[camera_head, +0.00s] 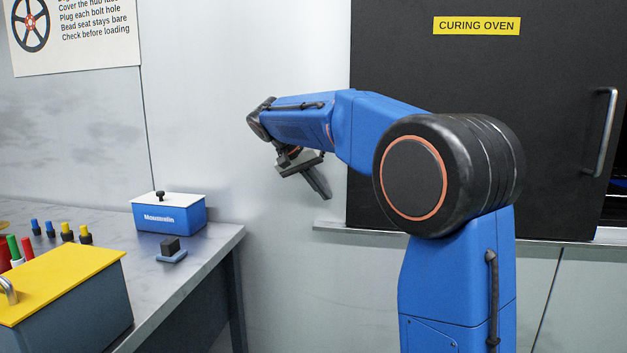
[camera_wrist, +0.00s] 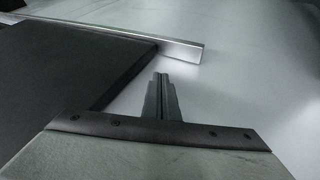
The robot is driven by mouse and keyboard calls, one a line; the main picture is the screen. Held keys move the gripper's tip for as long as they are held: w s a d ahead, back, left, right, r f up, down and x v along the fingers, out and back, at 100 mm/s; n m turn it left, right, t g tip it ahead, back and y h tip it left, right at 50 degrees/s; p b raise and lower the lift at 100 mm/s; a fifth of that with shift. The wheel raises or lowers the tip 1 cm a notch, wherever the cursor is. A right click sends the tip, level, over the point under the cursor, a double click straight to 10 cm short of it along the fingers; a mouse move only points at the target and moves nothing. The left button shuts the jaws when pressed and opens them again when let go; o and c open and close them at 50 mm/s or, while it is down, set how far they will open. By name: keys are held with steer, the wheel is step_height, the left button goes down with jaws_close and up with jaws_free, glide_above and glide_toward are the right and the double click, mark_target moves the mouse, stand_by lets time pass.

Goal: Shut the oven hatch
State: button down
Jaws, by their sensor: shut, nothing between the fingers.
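A gap with a dark, bluish interior (camera_head: 619,190) shows beyond that edge, so the hatch stands partly open. My gripper (camera_head: 320,185) is left of the hatch's left edge, in front of the pale wall. In the wrist view my gripper (camera_wrist: 162,85) is shut and empty, its fingertips just beside the end of the dark hatch (camera_wrist: 75,65). I cannot tell whether they touch.
A pale rail (camera_head: 345,228) runs under the hatch and sticks out past its left edge; a metal rail (camera_wrist: 180,48) also shows in the wrist view. The workbench (camera_head: 205,250) at the left holds a blue box (camera_head: 168,218), a yellow-lidded box (camera_head: 75,310) and several coloured plugs.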

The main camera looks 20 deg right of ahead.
mark_target(563, 202)
steer(key=shift+s+d+r, duration=0.1)
steer(key=shift+s+d, duration=0.5)
steer(key=shift+d, duration=0.2)
steer(key=shift+s+d, duration=0.55)
steer(key=shift+d, duration=0.25)
steer(key=shift+d, duration=0.15)
steer(key=s+d, duration=1.1)
steer(key=d, duration=0.5)
steer(key=s+d, duration=1.1)
steer(key=d, duration=0.6)
steer(key=s+d, duration=1.1)
steer(key=d, duration=0.5)
steer(key=shift+s+d, duration=0.25)
steer(key=shift+s, duration=0.1)
